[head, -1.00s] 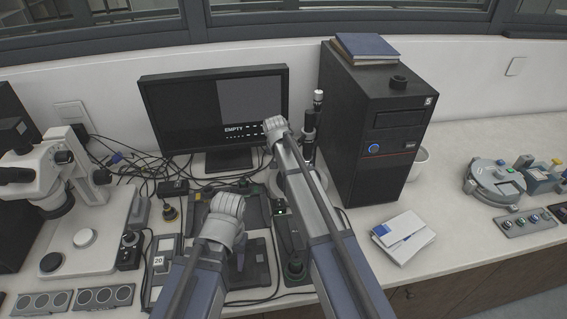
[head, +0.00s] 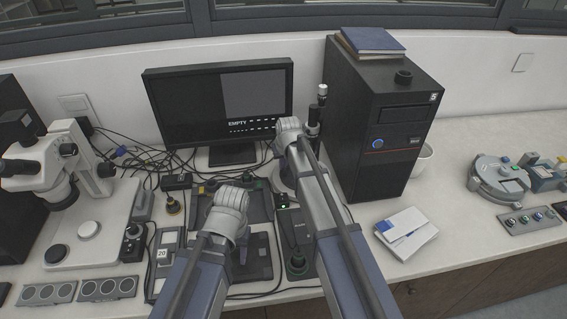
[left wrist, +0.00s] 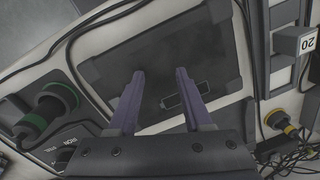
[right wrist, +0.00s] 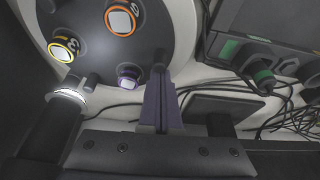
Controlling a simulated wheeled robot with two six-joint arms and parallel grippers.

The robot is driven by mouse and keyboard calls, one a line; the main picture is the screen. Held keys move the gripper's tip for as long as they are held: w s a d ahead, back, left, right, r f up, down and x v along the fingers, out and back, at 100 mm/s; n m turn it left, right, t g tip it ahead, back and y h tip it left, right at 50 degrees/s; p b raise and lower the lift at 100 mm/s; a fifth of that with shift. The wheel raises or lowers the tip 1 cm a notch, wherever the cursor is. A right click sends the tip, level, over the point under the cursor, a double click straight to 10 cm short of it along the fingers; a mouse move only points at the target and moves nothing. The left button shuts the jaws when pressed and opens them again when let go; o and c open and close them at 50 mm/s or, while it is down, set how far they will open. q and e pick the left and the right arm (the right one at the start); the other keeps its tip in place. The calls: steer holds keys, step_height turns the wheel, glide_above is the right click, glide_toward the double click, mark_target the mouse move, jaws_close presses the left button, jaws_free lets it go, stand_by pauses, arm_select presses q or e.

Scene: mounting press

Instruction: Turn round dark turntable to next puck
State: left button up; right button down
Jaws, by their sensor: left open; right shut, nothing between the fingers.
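In the right wrist view the round dark turntable (right wrist: 95,50) lies inside a pale rim. It carries a yellow-ringed puck (right wrist: 64,47), an orange-ringed puck (right wrist: 120,19) and a purple-ringed puck (right wrist: 129,76). My right gripper (right wrist: 158,80) is shut and empty, its fingers just right of the purple-ringed puck, by the turntable's edge. I cannot tell whether they touch it. In the head view my right gripper (head: 291,132) mostly hides the turntable. My left gripper (left wrist: 161,75) is open and empty over a dark flat pad (left wrist: 165,55); it also shows in the head view (head: 238,250).
A monitor (head: 205,110) reading "EMPTY" stands behind my arms. A dark post (head: 318,110) and a black computer tower (head: 365,150) stand right of my right gripper. A microscope (head: 60,170) is at left. Cables lie around the pads. White papers (head: 406,232) lie at right.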

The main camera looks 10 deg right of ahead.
mark_target(285, 179)
steer(key=shift+s+n+y, duration=0.4)
steer(key=shift+s+n, duration=0.35)
steer(key=shift+n, duration=0.45)
steer(key=shift+s+d+n+y, duration=0.1)
steer(key=shift+s+n+y, duration=0.1)
steer(key=shift+s+n, duration=0.4)
steer(key=shift+s+n+y, duration=0.2)
steer(key=shift+s+n, duration=0.05)
steer(key=shift+n, duration=0.55)
steer(key=shift+s+d, duration=0.15)
steer(key=shift+s, duration=0.2)
steer(key=shift+s+d, duration=0.25)
steer(key=shift+s, duration=0.15)
